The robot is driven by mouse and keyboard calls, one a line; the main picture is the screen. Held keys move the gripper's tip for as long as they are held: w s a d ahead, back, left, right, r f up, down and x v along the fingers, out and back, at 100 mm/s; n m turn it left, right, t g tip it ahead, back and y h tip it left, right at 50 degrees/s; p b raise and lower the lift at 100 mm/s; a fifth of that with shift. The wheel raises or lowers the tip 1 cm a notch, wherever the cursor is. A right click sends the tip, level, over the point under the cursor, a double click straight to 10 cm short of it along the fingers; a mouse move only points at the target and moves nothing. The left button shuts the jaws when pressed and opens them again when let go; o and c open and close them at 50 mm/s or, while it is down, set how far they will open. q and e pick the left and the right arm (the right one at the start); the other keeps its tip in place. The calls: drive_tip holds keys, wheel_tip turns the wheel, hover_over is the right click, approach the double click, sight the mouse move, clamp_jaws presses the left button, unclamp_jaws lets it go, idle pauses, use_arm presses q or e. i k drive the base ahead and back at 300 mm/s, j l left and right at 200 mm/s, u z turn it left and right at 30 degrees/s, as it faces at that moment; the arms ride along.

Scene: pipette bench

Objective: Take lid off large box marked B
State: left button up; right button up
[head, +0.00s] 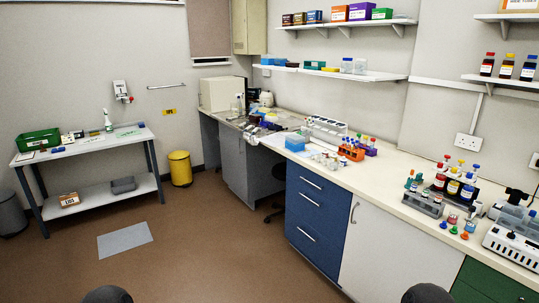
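I cannot make out a large box marked B or its lid in the head view. Boxes of several colours stand on the upper wall shelf, among them a purple box (360,11), an orange box (339,13) and a blue box (314,17), but their marks are too small to read. A brown box with a white label (70,200) sits on the lower shelf of the left table. Neither of my grippers shows; only dark rounded parts, probably mine, show at the bottom edge.
The long bench (385,188) holds racks, bottles and a white multi-channel device (513,246). Left stand a side table (95,146) with a green crate (38,141), and a yellow bin (180,169). A grey mat (125,240) lies on the open brown floor.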

sight(295, 139)
drive_tip(key=i+j, duration=0.1)
drive_tip(key=i, duration=0.55)
drive_tip(key=i+j, duration=0.15)
drive_tip(key=i, duration=0.5)
drive_tip(key=i+j, duration=0.1)
drive_tip(key=i, duration=0.55)
